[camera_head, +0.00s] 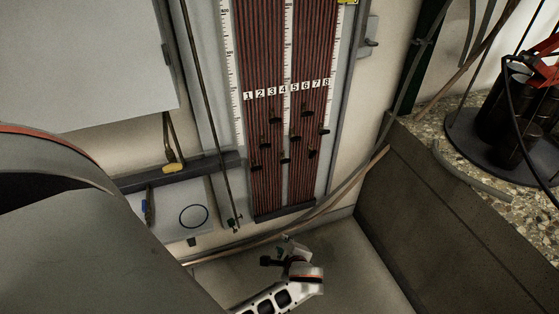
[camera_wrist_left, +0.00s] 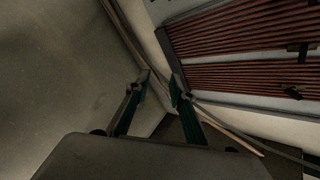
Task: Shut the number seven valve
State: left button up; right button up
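The number seven valve (camera_head: 312,153) is a small dark tap on the tube panel, low under the label 7 (camera_head: 319,84). It is too small to tell whether it is open or shut. My left gripper (camera_head: 281,250) is below the panel's bottom end, apart from the valves. In the left wrist view its two fingers (camera_wrist_left: 159,86) are spread with nothing between them. That view also shows dark valves (camera_wrist_left: 300,49) at the right edge, but I cannot tell their numbers. My right gripper is not in view.
Other valves (camera_head: 296,138) sit close around it at staggered heights. Hoses (camera_head: 330,213) run past the panel's foot. A stone-topped ledge (camera_head: 425,135) with a dark round base (camera_head: 510,155) stands right.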

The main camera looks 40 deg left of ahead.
pick_arm(q)
jog(key=shift+s+d+n+h, duration=0.2)
jog(key=shift+s+d+h, duration=0.1)
jog(key=shift+s, duration=0.2)
jog(key=shift+s+d+n+h, duration=0.2)
jog(key=shift+s+d, duration=0.05)
jog(key=shift+s, duration=0.25)
jog(key=shift+f, duration=0.1)
